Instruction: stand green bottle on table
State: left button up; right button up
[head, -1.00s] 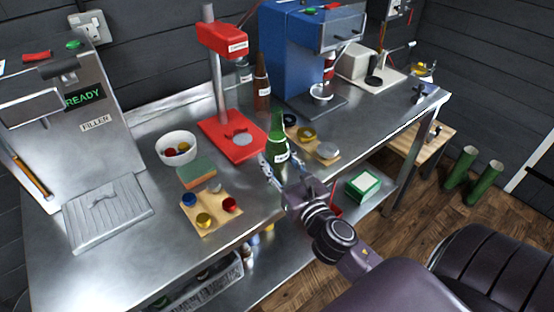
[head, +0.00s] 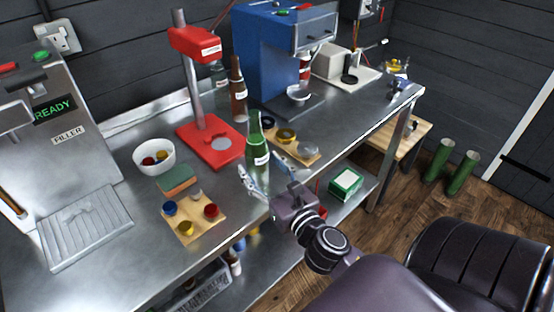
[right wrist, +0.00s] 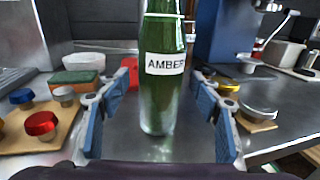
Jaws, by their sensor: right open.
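The green bottle (head: 256,146) stands upright on the steel table (head: 113,254), near its front edge. It has a white label, which reads "AMBER" in the right wrist view (right wrist: 163,95). My right gripper (head: 263,172) is open, with its fingers on either side of the bottle. In the right wrist view the open fingers (right wrist: 160,112) show gaps to the bottle on both sides, and the bottle's base rests on the steel top. My left gripper is not in view.
A red capper stand (head: 212,147) and a brown bottle (head: 238,92) stand behind. A wooden board with coloured caps (head: 194,219), a sponge (head: 176,181) and a white bowl (head: 154,155) are to the left. Another board with round pieces (head: 294,143) lies to the right.

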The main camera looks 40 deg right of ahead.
jog(key=s+a+b, duration=0.1)
jog(key=s+b, duration=0.2)
jog(key=s, duration=0.6)
jog(key=shift+s+a, duration=0.15)
jog(key=shift+s, duration=0.05)
